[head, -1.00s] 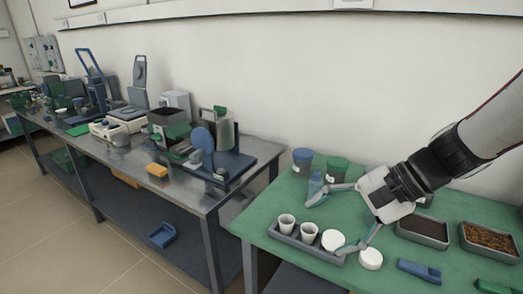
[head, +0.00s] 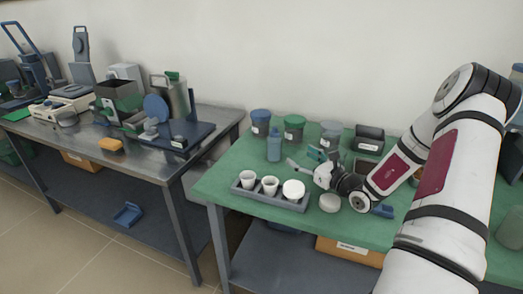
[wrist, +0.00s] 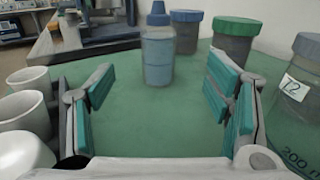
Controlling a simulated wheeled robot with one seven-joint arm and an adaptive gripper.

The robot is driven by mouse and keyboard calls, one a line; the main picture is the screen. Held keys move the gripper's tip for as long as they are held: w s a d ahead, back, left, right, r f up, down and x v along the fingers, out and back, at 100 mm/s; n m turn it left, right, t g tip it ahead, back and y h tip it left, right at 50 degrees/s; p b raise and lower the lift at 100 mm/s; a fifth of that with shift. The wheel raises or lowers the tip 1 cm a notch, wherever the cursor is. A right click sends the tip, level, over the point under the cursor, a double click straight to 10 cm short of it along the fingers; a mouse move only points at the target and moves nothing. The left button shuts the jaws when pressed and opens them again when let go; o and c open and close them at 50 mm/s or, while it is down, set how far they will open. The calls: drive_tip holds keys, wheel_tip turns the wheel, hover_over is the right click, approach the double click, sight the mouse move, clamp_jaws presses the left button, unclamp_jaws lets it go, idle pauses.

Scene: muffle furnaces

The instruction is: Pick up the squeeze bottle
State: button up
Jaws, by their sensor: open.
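The squeeze bottle (head: 274,147) is translucent blue and stands upright on the green table top. In the wrist view the squeeze bottle (wrist: 158,50) shows a blue cap and stands ahead, a little left of the middle between the fingers. My gripper (head: 303,158) is low over the table, to the right of the bottle, with its fingers pointing toward it. In the wrist view my gripper (wrist: 165,90) is open, with teal pads apart and nothing between them. The bottle is beyond the fingertips and not touched.
A grey tray (head: 236,187) with white cups (head: 248,177) stands close on the near side. Jars with blue (head: 261,122), green (head: 294,127) and grey (head: 331,134) lids stand behind. A round white piece (head: 330,203) lies near the front edge. Green table is clear between gripper and bottle.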

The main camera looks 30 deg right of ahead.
sight(280, 144)
drive_tip(key=shift+w+d+f, duration=0.15)
drive_tip(key=shift+w+f, duration=0.05)
drive_tip(key=shift+w, duration=0.1)
drive_tip(key=w, duration=0.5)
drive_tip(key=w+a, duration=0.1)
drive_tip(key=w, duration=0.2)
drive_tip(key=shift+a+b, duration=0.1)
drive_tip(key=shift+b, duration=0.2)
drive_tip(key=shift+w+a+r, duration=0.1)
drive_tip(key=shift+w+a, duration=0.1)
drive_tip(key=shift+w, duration=0.65)
drive_tip(key=shift+w+a, duration=0.15)
drive_tip(key=shift+w, duration=0.7)
drive_tip(key=shift+w+a+r, duration=0.1)
drive_tip(key=shift+w+a, duration=0.1)
drive_tip(key=shift+w, duration=0.65)
clamp_jaws()
